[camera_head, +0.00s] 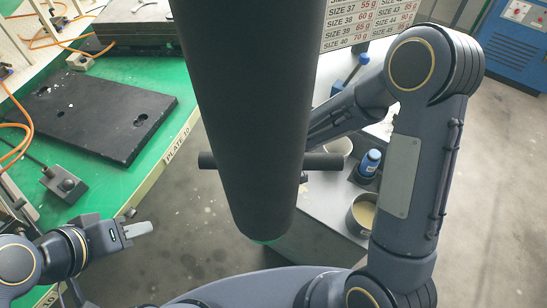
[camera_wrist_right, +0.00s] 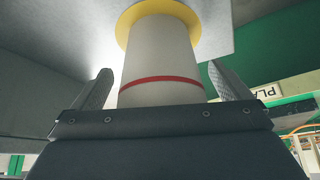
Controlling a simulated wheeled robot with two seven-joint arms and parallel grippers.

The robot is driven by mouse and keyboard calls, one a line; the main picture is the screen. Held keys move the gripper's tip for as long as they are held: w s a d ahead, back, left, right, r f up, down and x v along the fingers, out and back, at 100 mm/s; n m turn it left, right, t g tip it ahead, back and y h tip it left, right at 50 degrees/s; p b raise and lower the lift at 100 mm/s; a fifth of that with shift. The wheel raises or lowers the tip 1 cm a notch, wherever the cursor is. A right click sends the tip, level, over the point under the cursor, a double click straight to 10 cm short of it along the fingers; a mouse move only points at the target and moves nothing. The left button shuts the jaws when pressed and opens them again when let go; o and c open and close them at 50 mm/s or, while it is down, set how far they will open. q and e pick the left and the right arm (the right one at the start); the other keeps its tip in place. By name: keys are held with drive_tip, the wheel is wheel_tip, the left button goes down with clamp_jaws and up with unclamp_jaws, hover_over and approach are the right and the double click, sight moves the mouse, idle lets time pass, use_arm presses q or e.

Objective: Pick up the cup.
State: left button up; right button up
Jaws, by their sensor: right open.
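The cup (camera_wrist_right: 162,62) is white with a red stripe and shows in the right wrist view. It stands against a yellow disc (camera_wrist_right: 127,22) on a grey surface. My right gripper (camera_wrist_right: 162,82) is open, with one finger on each side of the cup. A gap shows beside each finger, and the cup's near end is hidden behind the gripper body. In the head view the cup and right gripper are hidden behind a wide dark column. My left gripper (camera_head: 138,230) is at the lower left, away from the cup; its finger gap cannot be made out.
A green table (camera_head: 112,188) with a black plate (camera_head: 88,112) and a metal block (camera_head: 62,184) fills the left. On the grey bench at right are a blue bottle (camera_head: 369,163) and a round pot (camera_head: 361,218). A size sign (camera_head: 372,20) stands behind.

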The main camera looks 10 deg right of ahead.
drive_tip(key=c, duration=1)
drive_tip(key=shift+c, duration=0.2)
drive_tip(key=shift+r, duration=0.1)
